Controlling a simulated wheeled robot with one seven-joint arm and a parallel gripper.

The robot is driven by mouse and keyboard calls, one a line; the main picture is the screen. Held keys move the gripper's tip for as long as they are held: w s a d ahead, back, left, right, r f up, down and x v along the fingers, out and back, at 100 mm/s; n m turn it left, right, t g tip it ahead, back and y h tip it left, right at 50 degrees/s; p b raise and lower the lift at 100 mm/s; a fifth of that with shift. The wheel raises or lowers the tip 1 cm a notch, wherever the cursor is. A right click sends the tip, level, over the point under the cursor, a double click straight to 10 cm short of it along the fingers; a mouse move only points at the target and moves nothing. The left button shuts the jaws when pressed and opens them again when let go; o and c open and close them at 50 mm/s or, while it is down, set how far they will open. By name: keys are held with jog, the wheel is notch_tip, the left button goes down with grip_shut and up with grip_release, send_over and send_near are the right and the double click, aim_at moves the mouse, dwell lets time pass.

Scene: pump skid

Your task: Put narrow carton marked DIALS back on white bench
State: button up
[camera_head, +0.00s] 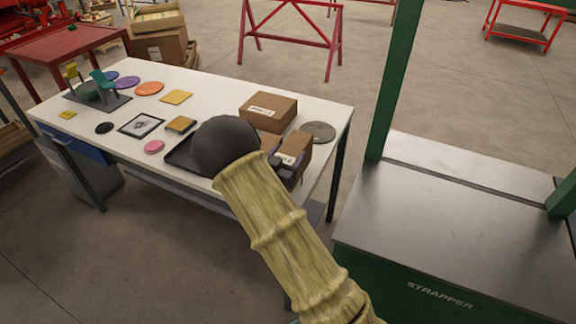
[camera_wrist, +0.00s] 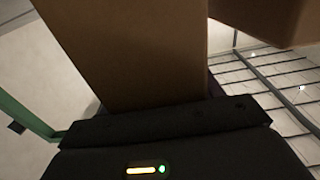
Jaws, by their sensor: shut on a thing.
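A narrow brown carton (camera_head: 297,143) with a pale label is in my gripper (camera_head: 287,168), at the right end of the white bench (camera_head: 215,95). The label print is too small to read for certain. In the wrist view the carton's brown side (camera_wrist: 140,55) fills the upper middle, close against the dark gripper body (camera_wrist: 165,125). My gripper is shut on this carton. My forearm and dark wrist hide part of the carton and the bench top below it, so I cannot tell whether it touches the bench.
A wider labelled carton (camera_head: 267,110) stands just behind the held one, with a grey disc (camera_head: 318,131) to its right. A dark tray (camera_head: 181,155) lies left of my wrist. Several coloured discs and pads lie farther left. A green strapper (camera_head: 455,225) stands right of the bench.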

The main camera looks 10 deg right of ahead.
jog(key=shift+f, duration=2)
jog(key=shift+f, duration=0.1)
jog(key=shift+f, duration=0.15)
jog(key=o, duration=1.8)
jog(key=shift+r, duration=0.2)
jog(key=b+v, duration=0.2)
jog(key=v, duration=1)
